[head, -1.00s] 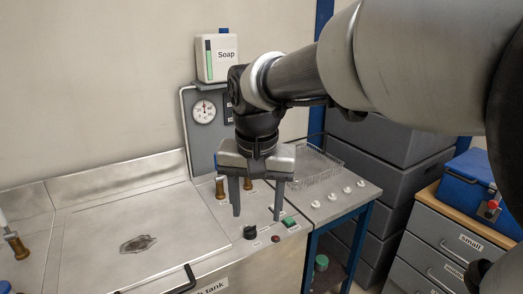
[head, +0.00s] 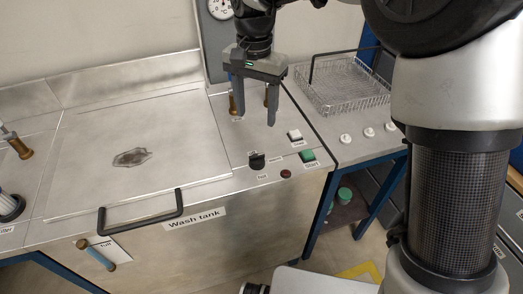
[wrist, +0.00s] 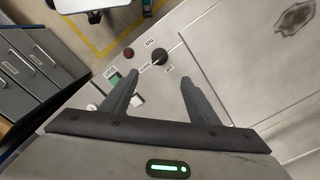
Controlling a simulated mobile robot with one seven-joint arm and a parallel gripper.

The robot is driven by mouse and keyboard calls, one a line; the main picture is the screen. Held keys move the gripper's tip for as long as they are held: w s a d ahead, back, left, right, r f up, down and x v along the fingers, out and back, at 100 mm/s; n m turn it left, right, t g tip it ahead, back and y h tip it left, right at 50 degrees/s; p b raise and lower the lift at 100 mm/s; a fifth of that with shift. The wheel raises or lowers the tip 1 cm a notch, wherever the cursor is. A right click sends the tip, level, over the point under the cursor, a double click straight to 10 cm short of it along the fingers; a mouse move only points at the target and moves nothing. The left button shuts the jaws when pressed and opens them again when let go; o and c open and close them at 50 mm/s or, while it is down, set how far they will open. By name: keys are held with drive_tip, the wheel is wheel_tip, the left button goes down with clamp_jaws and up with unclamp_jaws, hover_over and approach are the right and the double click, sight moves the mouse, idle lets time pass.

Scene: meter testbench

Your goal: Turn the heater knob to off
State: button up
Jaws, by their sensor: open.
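The heater knob (head: 257,160) is a small black knob on the steel control panel at the wash tank's front right. In the wrist view the black knob (wrist: 160,57) lies just beyond my fingertips, with small labels around it. Its pointer direction is too small to read surely. My gripper (head: 255,119) points down above the panel, behind the knob in the head view, open and empty. In the wrist view the open fingers (wrist: 160,78) spread to either side of the line to the knob, apart from it.
A red button (head: 286,174), a green switch (head: 308,155) and a white switch (head: 295,135) sit near the knob. Brass-coloured taps (head: 233,104) stand behind. The wash tank lid (head: 180,130) with a black handle lies left. A wire basket (head: 345,85) stands right.

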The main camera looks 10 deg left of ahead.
sight(257, 155)
wheel_tip(257, 155, down, 16)
drive_tip(key=shift+f+b, duration=0.1)
drive_tip(key=shift+b, duration=0.75)
drive_tip(key=c, duration=1)
drive_tip(key=shift+c, duration=0.2)
